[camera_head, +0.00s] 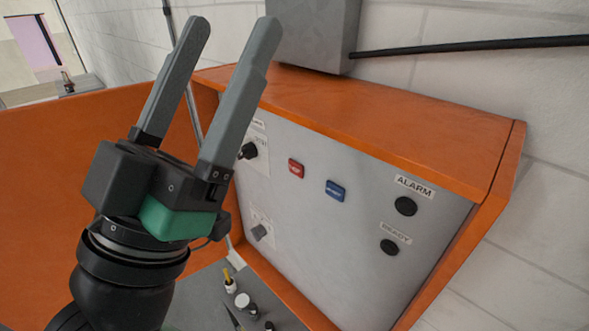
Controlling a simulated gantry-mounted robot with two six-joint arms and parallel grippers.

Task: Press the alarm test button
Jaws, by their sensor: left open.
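The control panel (325,230) is a grey face in an orange housing. A round black part (405,206) sits below the ALARM label (414,188) at the panel's right. A red square button (296,169) and a blue square button (335,191) sit left of it; their lettering is too small to read. I cannot tell which part is the alarm test button. My left gripper (232,38) is open and empty, fingers pointing up, in front of the panel's left side and covering part of it. My right gripper is not in view.
A second round black part (389,247) sits under the READY label. Knobs (247,151) are at the panel's left. Small bottles (241,300) stand on the grey surface below. A grey box (315,30) with a black cable is on the white wall above. An orange side panel (50,200) is at left.

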